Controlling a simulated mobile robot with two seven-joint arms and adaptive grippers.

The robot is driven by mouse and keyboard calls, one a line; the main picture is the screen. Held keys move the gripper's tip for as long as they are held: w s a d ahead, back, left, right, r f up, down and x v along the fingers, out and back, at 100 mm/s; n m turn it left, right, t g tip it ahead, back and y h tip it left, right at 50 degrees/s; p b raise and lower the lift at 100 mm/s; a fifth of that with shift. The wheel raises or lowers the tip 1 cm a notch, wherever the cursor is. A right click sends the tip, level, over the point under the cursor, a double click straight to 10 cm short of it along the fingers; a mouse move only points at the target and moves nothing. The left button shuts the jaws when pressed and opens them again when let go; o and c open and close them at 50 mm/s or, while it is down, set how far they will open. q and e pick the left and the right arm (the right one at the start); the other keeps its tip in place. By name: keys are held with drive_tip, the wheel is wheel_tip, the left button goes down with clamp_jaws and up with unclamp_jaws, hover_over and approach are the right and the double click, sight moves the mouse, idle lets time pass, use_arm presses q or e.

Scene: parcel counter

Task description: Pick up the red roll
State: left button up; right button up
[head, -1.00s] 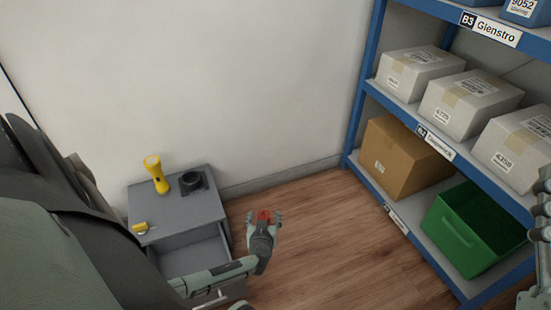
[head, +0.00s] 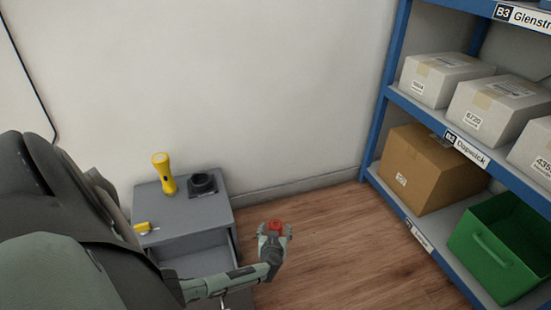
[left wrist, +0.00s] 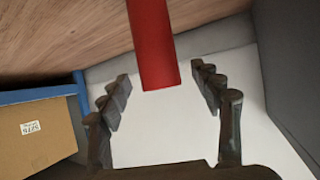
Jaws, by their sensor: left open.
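The red roll (head: 275,225) shows in the head view as a small red patch between the fingertips of my left gripper (head: 275,231). In the left wrist view, the red roll (left wrist: 156,45) enters from the top edge, and its near end lies between the spread fingers of the left gripper (left wrist: 160,78). A gap shows on both sides of the roll, so the fingers are open and not touching it there. The roll's other end is out of the picture. My right gripper is not in view.
A grey cabinet (head: 217,210) with an open drawer (head: 190,261) stands beside my left arm. A yellow flashlight (head: 164,174), a black object (head: 203,185) and a small yellow item (head: 146,228) are on it. A blue shelf (head: 381,110) with boxes and a green bin (head: 493,257) is at right.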

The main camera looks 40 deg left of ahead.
use_arm(q)
drive_tip(key=shift+b+x, duration=0.35)
drive_tip(key=shift+x, duration=0.8)
drive_tip(key=c, duration=1.4)
